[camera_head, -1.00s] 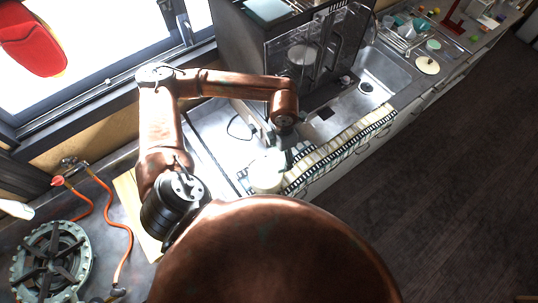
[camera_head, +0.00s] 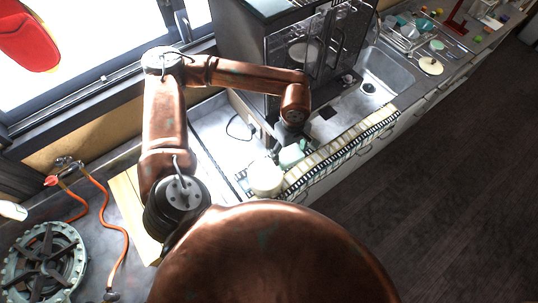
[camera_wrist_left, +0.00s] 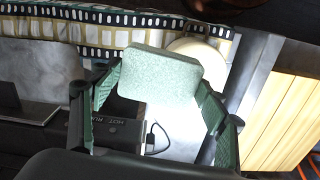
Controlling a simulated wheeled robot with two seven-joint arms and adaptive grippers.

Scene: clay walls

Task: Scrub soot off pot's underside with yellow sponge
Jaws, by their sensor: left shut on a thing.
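My left gripper (camera_head: 288,142) reaches down over the counter beside the film-strip-patterned edging. It is shut on a pale green, speckled block like a sponge (camera_head: 293,154). In the left wrist view the block (camera_wrist_left: 160,77) sits between the two fingers (camera_wrist_left: 160,98). No yellow sponge can be made out. A cream, round object (camera_head: 265,178) stands on the counter just left of the block; I cannot tell if it is the pot. It also shows behind the block in the left wrist view (camera_wrist_left: 206,49). No soot can be made out. My right gripper is out of view.
A gas burner (camera_head: 45,262) with an orange hose (camera_head: 122,240) is at lower left, beside a wooden board (camera_head: 130,205). A glass-fronted cabinet (camera_head: 300,50) stands behind the gripper. The sink (camera_head: 385,72) and dishes are at upper right. A black cable (camera_head: 240,128) lies on the counter.

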